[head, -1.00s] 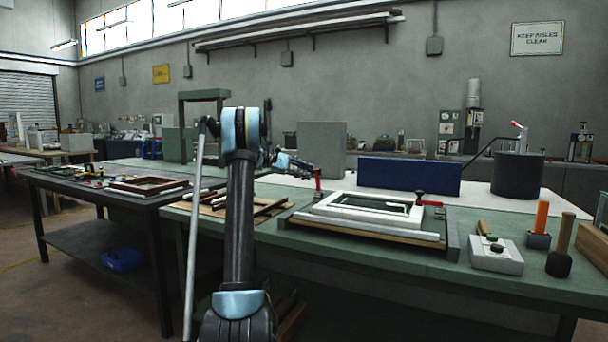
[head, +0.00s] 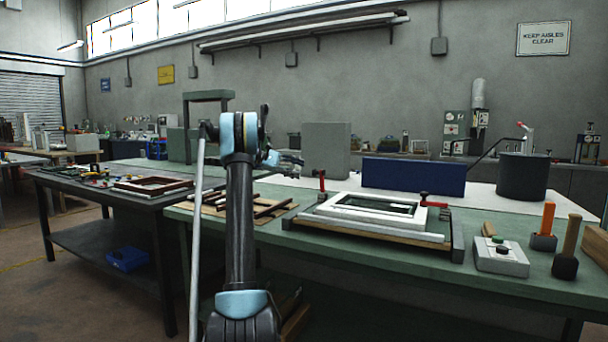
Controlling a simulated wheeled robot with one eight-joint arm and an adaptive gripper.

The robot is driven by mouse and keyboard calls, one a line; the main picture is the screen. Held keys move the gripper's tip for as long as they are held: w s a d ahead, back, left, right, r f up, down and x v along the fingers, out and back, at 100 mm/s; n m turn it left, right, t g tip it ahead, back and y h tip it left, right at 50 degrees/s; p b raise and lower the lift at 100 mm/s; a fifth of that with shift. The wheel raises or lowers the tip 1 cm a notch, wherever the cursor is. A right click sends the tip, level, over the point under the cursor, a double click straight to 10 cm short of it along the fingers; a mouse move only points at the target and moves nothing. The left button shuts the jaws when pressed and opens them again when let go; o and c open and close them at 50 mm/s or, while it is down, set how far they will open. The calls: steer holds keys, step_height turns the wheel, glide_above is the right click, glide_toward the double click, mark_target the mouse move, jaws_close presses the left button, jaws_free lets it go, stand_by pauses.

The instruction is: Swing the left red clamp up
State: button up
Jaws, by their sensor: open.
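The left red clamp (head: 321,183) is at the back left corner of the white frame (head: 374,209). Its red arm points upright. The right red clamp (head: 433,204) is at the frame's back right, its red arm lying nearly flat. My gripper (head: 294,160) is left of and a little above the left clamp, apart from it in the picture. It is open and empty. Its fingers are small and partly hidden behind my arm.
The frame sits in a dark-edged fixture on the green bench (head: 400,265). A blue panel (head: 413,176) and a grey block (head: 326,150) stand behind. A grey box (head: 500,259), an orange-handled tool (head: 547,222) and a mallet (head: 567,250) stand at the right.

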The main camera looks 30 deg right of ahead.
steer(key=v, duration=0.5)
steer(key=shift+w+a+r, duration=0.1)
steer(key=shift+w+a, duration=0.15)
steer(key=shift+a, duration=0.05)
steer(key=s+a+f+n+t+y, duration=0.15)
steer(key=s+a+t, duration=0.25)
steer(key=s+a, duration=0.65)
steer(key=s+a+f+t+y, duration=0.2)
steer(key=s+a+f+t, duration=0.15)
steer(key=s+a, duration=0.75)
steer(key=s+a+f+m+t+y, duration=0.1)
steer(key=s+a+f+y, duration=0.3)
steer(key=s+a+f, duration=0.6)
steer(key=s+a+f+t+y, duration=0.4)
steer(key=s+a+f, duration=0.7)
steer(key=s+f, duration=0.4)
steer(key=shift+f+m, duration=0.15)
steer(key=shift+m, duration=0.2)
